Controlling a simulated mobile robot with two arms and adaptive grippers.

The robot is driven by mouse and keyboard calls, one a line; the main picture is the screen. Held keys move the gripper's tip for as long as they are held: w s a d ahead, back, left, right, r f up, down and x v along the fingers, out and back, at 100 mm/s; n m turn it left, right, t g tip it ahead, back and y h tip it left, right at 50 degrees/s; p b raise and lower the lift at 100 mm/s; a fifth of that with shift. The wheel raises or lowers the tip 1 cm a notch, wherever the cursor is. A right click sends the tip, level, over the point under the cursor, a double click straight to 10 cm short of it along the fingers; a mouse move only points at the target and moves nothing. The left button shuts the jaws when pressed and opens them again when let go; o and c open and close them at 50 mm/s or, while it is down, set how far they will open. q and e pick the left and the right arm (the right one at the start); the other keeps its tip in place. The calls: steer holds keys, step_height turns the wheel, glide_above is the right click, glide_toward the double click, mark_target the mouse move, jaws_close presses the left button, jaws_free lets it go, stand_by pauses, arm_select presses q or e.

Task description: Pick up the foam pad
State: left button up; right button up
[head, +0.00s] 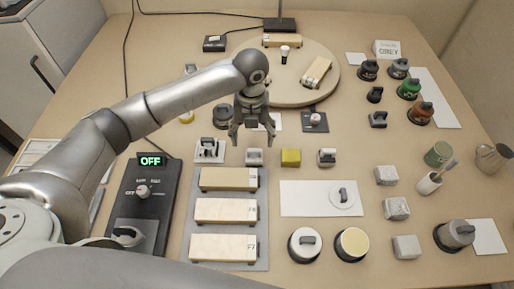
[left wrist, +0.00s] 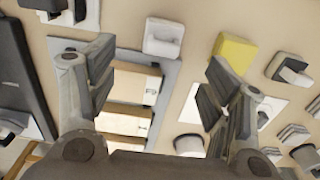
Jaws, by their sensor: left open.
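A small yellow block (head: 290,157), which looks like the foam pad, sits on the bench right of a small white handled piece (head: 254,157). The white piece (left wrist: 163,37) shows above the gap between the fingers. My left gripper (head: 252,134) is open and empty, pointing down, to the left of the yellow block. My right gripper is not in view.
A grey tray (head: 228,262) with several cream blocks lies in front. Left of it is a dark box with an OFF display (head: 151,161). Small handled pieces (head: 327,157) flank the yellow block. A white sheet (head: 291,208) lies nearer. A round board (head: 328,82) stands behind.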

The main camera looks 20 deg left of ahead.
mark_target(254, 150)
arm_select(q)
steer(key=f, duration=0.2)
steer(key=shift+s+f, duration=0.2)
steer(key=shift+f, duration=0.1)
steer(key=f, duration=0.4)
steer(key=shift+w+d+f, duration=0.15)
steer(key=shift+w+f, duration=0.1)
steer(key=shift+f, duration=0.7)
steer(key=c, duration=1)
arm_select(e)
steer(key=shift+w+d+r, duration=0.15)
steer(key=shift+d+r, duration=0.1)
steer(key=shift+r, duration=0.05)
